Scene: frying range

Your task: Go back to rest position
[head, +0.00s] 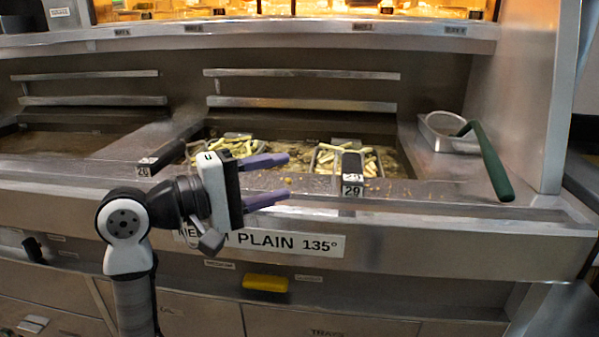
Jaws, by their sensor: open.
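My gripper (279,179) is open, with two purple fingers pointing right and nothing between them. It is raised in front of the fryer's front edge, left of the middle of the head view. Behind it, a fryer vat (290,128) holds fries in two baskets. The right basket (326,160) has a black handle with a label reading 29. The left basket (222,147) is partly hidden by my gripper. My arm rises from the bottom of the view and partly covers the sign (290,242) reading "PLAIN 135°".
A strainer (455,126) with a green handle (493,165) rests on the right counter. Another vat (60,140) lies at the left. A yellow handle (266,283) sticks out below the fryer front. A steel side wall (520,90) bounds the right.

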